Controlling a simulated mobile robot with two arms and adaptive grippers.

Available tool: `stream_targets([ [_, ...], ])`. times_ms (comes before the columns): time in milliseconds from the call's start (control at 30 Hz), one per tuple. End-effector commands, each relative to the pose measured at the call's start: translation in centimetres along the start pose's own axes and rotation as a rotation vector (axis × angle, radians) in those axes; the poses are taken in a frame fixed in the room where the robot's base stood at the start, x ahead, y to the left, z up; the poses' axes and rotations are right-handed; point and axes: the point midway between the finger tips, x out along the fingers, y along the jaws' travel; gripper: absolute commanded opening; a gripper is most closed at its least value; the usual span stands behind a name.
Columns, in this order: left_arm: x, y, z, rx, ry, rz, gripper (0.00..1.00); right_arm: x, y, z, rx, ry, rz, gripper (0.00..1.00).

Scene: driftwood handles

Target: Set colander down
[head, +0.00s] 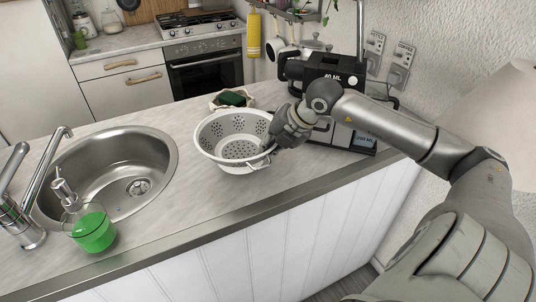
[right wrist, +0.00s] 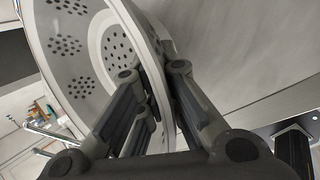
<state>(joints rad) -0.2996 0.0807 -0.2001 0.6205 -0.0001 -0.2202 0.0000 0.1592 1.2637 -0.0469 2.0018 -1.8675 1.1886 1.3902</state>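A white colander (head: 219,149) with round holes is over the counter (head: 190,192), right of the sink. It looks nearly upright. I cannot tell whether its base touches the counter. My right gripper (head: 270,143) is at the colander's right rim. In the right wrist view, the fingers of the gripper (right wrist: 153,80) are on both sides of the colander's rim (right wrist: 148,38), close together on it. The gripper hides part of the rim. My left gripper is not in view.
A steel sink (head: 150,150) with a faucet and a green soap bottle (head: 93,230) is at left. A dish with a green sponge (head: 232,98) is just behind the colander. A black coffee machine (head: 345,130) stands at right. The counter's front edge is clear.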

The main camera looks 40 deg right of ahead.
Motion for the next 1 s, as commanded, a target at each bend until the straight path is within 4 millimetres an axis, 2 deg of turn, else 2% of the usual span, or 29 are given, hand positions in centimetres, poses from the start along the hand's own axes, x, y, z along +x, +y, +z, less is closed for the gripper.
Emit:
stream_targets([
  [100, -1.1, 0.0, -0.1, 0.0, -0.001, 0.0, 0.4, 1.3, -1.0, -0.1, 0.003, 0.005, -0.003, 0.0],
  [233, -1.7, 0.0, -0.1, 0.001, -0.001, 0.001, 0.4, 2.4, -1.7, -0.2, 0.002, 0.001, -0.001, 0.0],
  [467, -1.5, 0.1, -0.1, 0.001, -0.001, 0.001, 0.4, 2.8, -1.9, -0.3, 0.0, -0.001, 0.0, 0.0],
  [500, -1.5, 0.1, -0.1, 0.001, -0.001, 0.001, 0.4, 2.8, -2.0, -0.3, 0.0, 0.0, -0.003, 0.09],
  [633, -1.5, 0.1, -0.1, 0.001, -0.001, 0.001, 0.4, 2.8, -2.0, -0.3, 0.0, 0.001, -0.003, 0.25],
  [1000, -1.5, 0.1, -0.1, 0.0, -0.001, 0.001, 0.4, 2.7, -2.0, -0.3, 0.001, 0.0, -0.003, 0.27],
])
